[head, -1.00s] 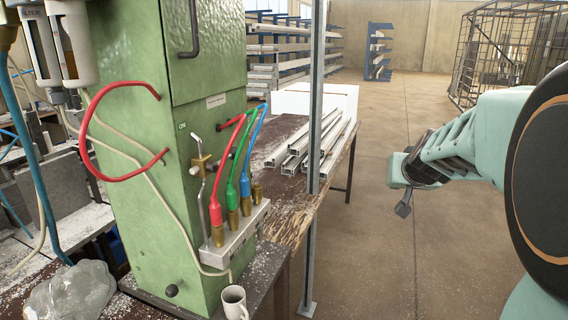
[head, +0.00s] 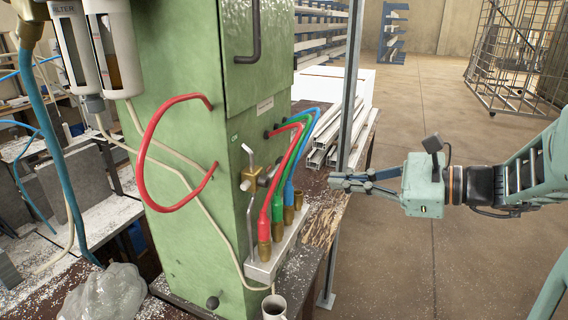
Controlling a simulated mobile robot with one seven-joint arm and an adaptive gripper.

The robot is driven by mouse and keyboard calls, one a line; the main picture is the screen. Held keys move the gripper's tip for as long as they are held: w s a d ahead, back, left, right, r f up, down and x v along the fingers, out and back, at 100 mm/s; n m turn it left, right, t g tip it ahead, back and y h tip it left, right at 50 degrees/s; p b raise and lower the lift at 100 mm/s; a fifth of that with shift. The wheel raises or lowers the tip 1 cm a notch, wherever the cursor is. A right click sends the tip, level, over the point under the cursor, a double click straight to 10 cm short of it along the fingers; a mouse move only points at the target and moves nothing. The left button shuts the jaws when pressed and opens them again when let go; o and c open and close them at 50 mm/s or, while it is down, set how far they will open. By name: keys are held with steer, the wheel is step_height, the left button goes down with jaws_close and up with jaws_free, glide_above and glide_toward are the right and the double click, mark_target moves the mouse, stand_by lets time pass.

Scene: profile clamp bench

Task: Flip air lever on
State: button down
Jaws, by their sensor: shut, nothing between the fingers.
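The air lever (head: 248,155) is a small metal handle angled up and left from a brass valve (head: 251,179) on the side of the green machine cabinet (head: 192,230). A small "ON" mark sits on the cabinet just above left of it. My gripper (head: 334,182) comes in from the right with its fingers shut and empty. In the picture it lies to the right of the valve and hoses, apart from the lever, and its fingertips overlap the grey post.
Red, green and blue hoses (head: 278,205) rise from a metal manifold (head: 276,256) right of the valve. A grey post (head: 349,85) stands by my gripper. Aluminium profiles (head: 335,130) lie behind. Open floor is at right.

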mark_target(275, 171)
steer(key=shift+s+a+r+y, duration=0.1)
steer(key=shift+r+y, duration=0.05)
steer(key=shift+r, duration=0.25)
steer(key=shift+s+a+r+y, duration=0.1)
steer(key=shift+r+y, duration=0.05)
steer(key=shift+r, duration=0.2)
steer(key=p+x, duration=0.1)
steer(key=x, duration=0.9)
steer(key=shift+w, duration=0.15)
